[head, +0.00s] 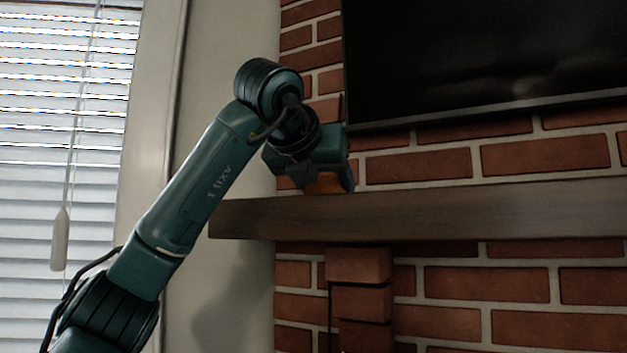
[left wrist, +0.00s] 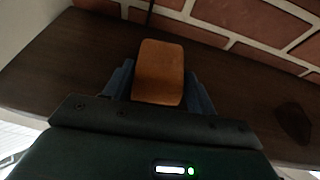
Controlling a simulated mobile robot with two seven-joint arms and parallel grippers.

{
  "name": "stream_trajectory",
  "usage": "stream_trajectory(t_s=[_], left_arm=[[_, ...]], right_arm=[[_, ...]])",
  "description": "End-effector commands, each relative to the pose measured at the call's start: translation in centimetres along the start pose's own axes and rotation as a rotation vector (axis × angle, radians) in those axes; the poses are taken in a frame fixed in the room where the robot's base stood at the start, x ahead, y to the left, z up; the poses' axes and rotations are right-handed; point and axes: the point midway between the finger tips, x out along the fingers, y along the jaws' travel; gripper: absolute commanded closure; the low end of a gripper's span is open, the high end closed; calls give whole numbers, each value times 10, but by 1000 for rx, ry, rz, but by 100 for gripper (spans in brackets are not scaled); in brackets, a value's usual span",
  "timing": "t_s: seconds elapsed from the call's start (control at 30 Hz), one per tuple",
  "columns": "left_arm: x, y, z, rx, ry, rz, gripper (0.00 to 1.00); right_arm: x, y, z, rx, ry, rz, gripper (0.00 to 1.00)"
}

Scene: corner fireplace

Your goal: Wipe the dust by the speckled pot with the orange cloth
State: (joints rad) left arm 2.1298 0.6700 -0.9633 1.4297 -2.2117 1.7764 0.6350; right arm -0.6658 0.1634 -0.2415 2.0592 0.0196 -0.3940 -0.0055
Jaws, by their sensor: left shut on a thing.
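My left gripper (head: 326,178) is at the left end of the wooden mantel. It is shut on the orange cloth (left wrist: 159,72), a thick rounded pad between the two blue-grey fingers in the left wrist view. Only a small orange part of the cloth (head: 322,184) shows in the head view, low at the mantel top. I cannot tell whether it touches the wood. A dark brown patch (left wrist: 293,122) lies on the mantel to the right of the cloth in the left wrist view; it may be the dust. The speckled pot is not seen. My right gripper is not in view.
The dark wooden mantel (head: 470,210) runs along the red brick wall (head: 420,166). A black screen (head: 480,60) hangs above it. A window with blinds (head: 60,110) is at the left. The mantel right of my gripper looks clear in the head view.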

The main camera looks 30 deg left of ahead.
Motion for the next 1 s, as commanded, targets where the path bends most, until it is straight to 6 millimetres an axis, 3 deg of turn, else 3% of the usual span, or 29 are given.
stream_trajectory(t_s=[0.23,1.0], left_arm=[[2,5,-3,-1,3,2,65],[5,57,0,-3,2,2,65]], right_arm=[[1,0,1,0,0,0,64],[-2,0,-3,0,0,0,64]])
